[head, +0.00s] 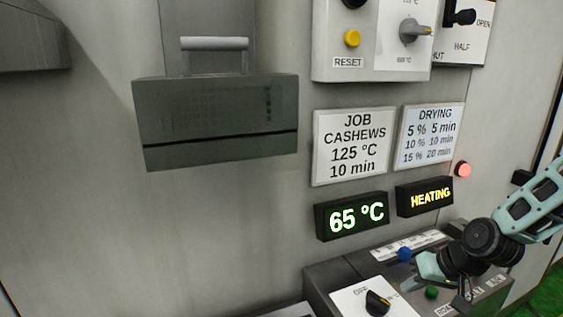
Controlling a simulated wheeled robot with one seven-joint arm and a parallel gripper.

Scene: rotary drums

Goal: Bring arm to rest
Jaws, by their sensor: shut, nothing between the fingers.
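My arm (531,205) comes in from the right edge in the head view, pale teal with black joints. My gripper (446,278) is at its lower end, low over the control console (323,275). It is shut and holds nothing. A blue knob (404,254) is just left of the gripper and a green knob (432,292) is just below it. I cannot tell whether the gripper touches either one. The arm hides part of the console's right side.
A black dial (377,302) sits on a white plate at the console's front. Displays read 65 °C (352,216) and HEATING (425,197). A red lamp (462,169) glows beside the signs. A grey handled box (215,120) juts from the wall. The wall's lower left is clear.

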